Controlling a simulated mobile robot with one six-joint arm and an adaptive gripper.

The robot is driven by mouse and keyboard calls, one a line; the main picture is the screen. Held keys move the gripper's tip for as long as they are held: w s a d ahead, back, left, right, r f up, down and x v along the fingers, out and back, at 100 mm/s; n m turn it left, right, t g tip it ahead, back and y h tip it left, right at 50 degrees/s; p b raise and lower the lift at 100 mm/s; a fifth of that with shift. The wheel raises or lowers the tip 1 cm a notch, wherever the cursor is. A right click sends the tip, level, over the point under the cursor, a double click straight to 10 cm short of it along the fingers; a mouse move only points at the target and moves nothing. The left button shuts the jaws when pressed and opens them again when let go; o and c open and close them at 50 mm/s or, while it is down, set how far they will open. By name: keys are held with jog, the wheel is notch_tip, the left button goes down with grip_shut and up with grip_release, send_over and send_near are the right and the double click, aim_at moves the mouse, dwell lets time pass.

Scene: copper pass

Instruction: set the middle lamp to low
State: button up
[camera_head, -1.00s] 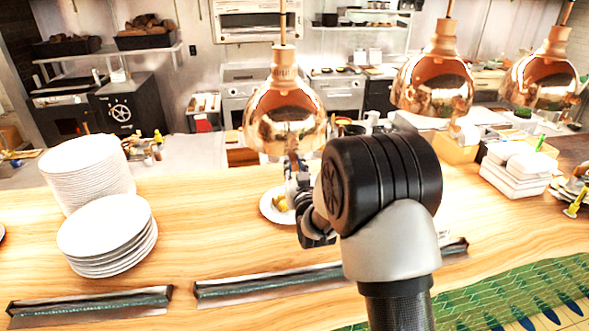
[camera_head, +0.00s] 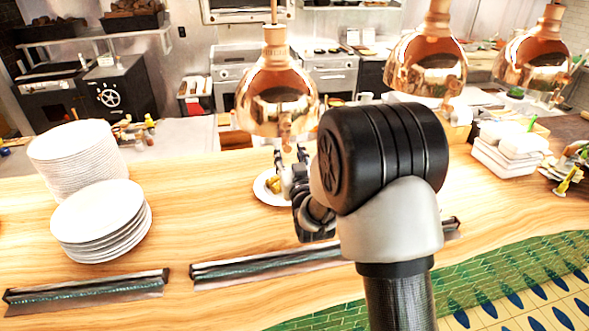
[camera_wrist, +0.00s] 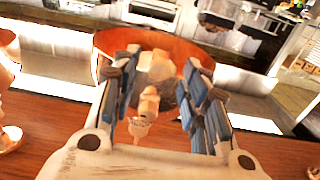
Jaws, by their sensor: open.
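Three copper lamps hang over the counter in the head view: a left one (camera_head: 275,98), a middle one (camera_head: 424,68) and a right one (camera_head: 531,66). A small knob-like part (camera_head: 285,131) hangs at the front rim of the left lamp. My gripper (camera_head: 288,163) is just below that lamp, partly hidden by my own arm. In the wrist view my open gripper (camera_wrist: 160,70) has its blue-padded fingers spread in front of a copper lamp (camera_wrist: 115,41). A pale knob-like part (camera_wrist: 149,104) shows between the fingers; contact cannot be told. Its setting is unreadable.
Stacked white plates (camera_head: 100,215) stand at the left of the wooden counter (camera_head: 190,225). A small plate with food (camera_head: 268,187) lies beneath the left lamp. Dark rails (camera_head: 265,265) run along the front. White containers (camera_head: 505,150) stand at the right.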

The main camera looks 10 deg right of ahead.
jog(key=s, duration=0.8)
jog(key=shift+s, duration=0.3)
jog(key=s+f+g+b, duration=0.1)
jog(key=s+g+b, duration=0.2)
jog(key=s, duration=1.5)
jog(key=s+f+g+b, duration=0.2)
jog(key=s+g, duration=0.8)
jog(key=s, duration=0.8)
jog(key=shift+f+b, duration=0.25)
jog(key=shift+b, duration=0.45)
jog(key=shift+w, duration=0.1)
